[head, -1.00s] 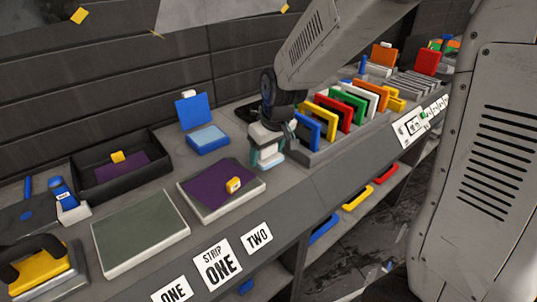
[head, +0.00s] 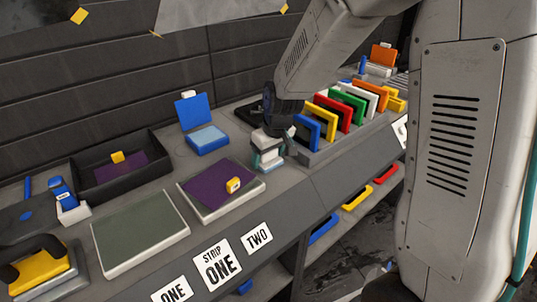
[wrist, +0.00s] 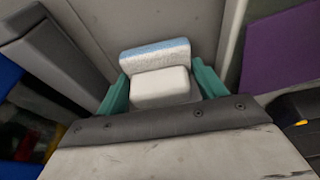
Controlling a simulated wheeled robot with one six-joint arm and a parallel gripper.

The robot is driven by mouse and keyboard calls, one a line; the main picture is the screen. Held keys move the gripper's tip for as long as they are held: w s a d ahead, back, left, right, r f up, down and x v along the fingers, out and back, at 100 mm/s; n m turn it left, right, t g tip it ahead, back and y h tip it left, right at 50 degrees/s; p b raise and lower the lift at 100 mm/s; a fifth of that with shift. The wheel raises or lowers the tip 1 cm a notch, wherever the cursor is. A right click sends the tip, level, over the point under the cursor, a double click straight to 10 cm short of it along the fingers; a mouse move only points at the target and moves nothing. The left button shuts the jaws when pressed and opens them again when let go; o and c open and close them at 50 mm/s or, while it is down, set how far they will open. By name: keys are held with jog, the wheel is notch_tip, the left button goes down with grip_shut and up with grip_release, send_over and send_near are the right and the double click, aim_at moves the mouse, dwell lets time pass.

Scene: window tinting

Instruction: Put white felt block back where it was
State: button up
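The white felt block (wrist: 160,84) is between the teal fingers of my gripper (wrist: 160,88) in the wrist view. It has a white body with a light-blue strip along its far edge. The fingers sit close against both its sides and look shut on it. In the head view my gripper (head: 267,157) points down over the bench, between the purple panel and the rack of coloured frames. The block (head: 268,158) shows there only as a small white patch, partly hidden by the fingers. I cannot tell whether its underside touches the bench.
The purple panel (head: 207,195) with a yellow piece lies to the left. An open blue-lidded box (head: 207,140) stands behind. The rack's blue frame (head: 308,133) is close on the right. A grey-green panel (head: 140,230) and a dark tray (head: 95,192) are farther left.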

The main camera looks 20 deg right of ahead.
aim_at(274, 164)
jog(key=shift+o, duration=1.4)
jog(key=a+v, duration=0.1)
jog(key=v, duration=1)
jog(key=s+d+r+m+g, duration=0.1)
jog(key=s+r, duration=0.2)
jog(key=s, duration=1)
jog(key=s+d+r+m+h, duration=0.1)
jog(key=s+d+r+m, duration=0.1)
jog(key=s, duration=1.2)
jog(key=shift+s+d+r+m+g, duration=0.3)
jog(key=shift+r+g, duration=0.1)
jog(key=shift+r, duration=0.1)
